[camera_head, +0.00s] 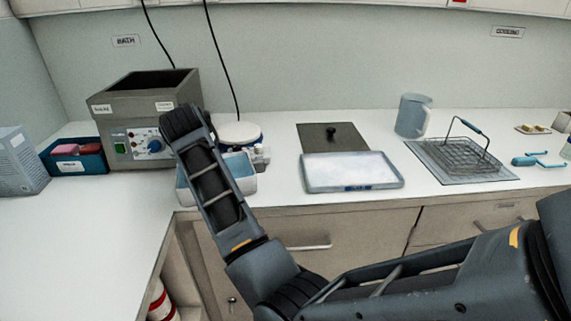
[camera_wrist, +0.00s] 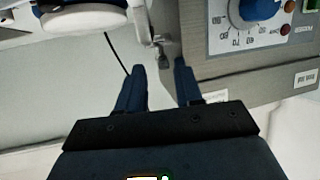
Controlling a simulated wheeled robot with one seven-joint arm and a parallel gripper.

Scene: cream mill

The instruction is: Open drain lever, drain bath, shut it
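The bath (camera_head: 150,98) is a grey open-topped box at the left of the bench, with a control panel and blue knob (camera_head: 155,146). Its panel also shows upside down in the wrist view (camera_wrist: 250,35). A small metal fitting (camera_wrist: 160,45), apparently the drain lever, shows there beside the bath's side; its open or shut state is unclear. My gripper (camera_wrist: 159,72) is open and empty, its fingertips just short of the fitting and apart from it. In the head view my arm hides the gripper and fitting. A pale blue tub (camera_head: 246,182) stands partly behind my arm.
A round white-topped device (camera_head: 238,131) stands behind the tub. A white-filled tray (camera_head: 353,172), dark lid (camera_head: 330,137), jug (camera_head: 412,115) and wire basket (camera_head: 462,153) lie to the right. A blue bin (camera_head: 75,158) sits left of the bath. The front left bench is clear.

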